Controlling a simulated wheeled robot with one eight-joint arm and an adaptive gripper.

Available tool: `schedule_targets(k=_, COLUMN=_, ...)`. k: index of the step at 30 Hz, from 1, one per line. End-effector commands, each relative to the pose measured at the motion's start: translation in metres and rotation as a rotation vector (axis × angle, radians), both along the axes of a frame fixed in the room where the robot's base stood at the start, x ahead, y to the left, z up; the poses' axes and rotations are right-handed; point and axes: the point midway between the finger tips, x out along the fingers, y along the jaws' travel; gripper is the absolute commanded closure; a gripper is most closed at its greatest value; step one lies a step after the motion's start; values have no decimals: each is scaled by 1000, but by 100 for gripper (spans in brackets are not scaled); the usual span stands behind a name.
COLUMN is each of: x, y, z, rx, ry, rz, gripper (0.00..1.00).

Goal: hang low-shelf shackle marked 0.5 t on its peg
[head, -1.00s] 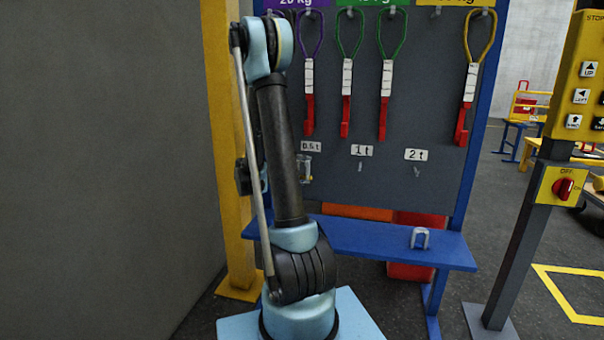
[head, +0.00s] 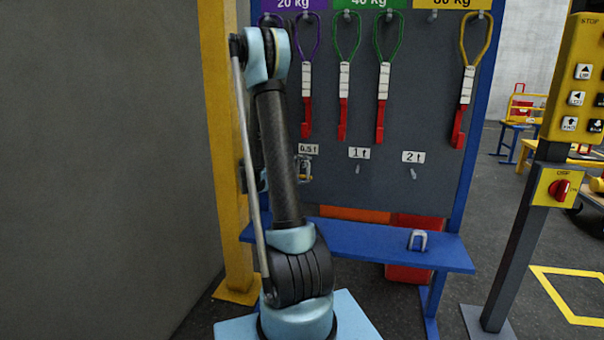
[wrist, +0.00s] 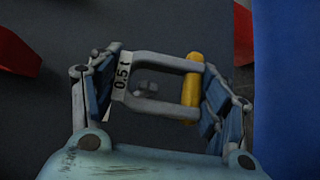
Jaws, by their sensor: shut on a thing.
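The shackle marked 0.5 t (wrist: 160,65) is a grey U-shaped piece with a yellow pin (wrist: 191,88) at the right end in the wrist view. My gripper (wrist: 160,80) is shut on it, one finger at its marked left end and the other by the pin. A small grey peg end (wrist: 147,88) shows through the shackle's opening. In the head view the shackle (head: 304,168) is just below the 0.5 t label (head: 308,149), at the board. My arm hides most of the gripper there. I cannot tell how far the peg reaches through the shackle.
The 1 t peg (head: 357,168) and 2 t peg (head: 412,173) are bare. Another shackle (head: 417,240) stands on the low blue shelf (head: 350,240). Slings with red hooks (head: 381,120) hang above. A yellow post (head: 228,150) stands left of the board.

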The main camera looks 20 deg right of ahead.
Motion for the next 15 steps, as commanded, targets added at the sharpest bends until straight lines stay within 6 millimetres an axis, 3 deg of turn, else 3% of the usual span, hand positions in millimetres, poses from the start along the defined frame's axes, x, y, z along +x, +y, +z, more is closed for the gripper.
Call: schedule_targets(k=15, x=20, y=-15, z=-2, rx=0, ry=0, rz=-2, gripper=69)
